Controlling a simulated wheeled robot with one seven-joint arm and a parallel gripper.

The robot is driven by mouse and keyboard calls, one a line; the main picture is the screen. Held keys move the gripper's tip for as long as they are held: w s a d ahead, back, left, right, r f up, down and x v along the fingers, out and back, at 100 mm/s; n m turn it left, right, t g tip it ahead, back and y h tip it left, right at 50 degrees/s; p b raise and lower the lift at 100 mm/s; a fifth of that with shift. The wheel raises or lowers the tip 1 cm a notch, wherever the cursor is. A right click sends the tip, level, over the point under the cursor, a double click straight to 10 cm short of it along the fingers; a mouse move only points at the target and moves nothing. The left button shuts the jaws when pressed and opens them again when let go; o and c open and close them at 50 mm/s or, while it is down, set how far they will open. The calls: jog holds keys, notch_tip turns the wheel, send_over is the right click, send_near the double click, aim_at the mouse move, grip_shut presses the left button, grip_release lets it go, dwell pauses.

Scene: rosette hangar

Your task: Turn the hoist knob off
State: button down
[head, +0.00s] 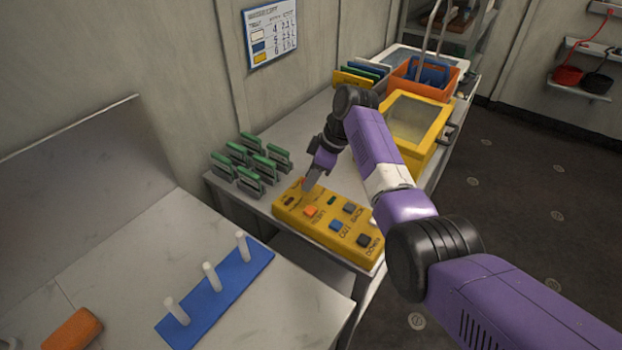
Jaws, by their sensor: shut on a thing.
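A yellow control box (325,226) lies on the bench near its front left corner. Its top carries orange, blue and grey buttons with labels such as "OUT", "BACK" and "DOWN". My gripper (307,185) points down at the far left end of the box. Its fingertips touch down beside the orange button and look closed on a small part there. That part, likely the hoist knob, is mostly hidden by the fingers, so its setting cannot be read.
Green-topped clips (250,165) stand left of the box. A yellow case with a clear lid (412,120) and an orange bin (440,88) stand behind. A blue peg board (222,296) lies on the nearer table. Floor on the right is clear.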

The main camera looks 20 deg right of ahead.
jog(key=c, duration=1)
grip_release()
jog(key=shift+b+v, duration=0.45)
jog(key=shift+v, duration=3.5)
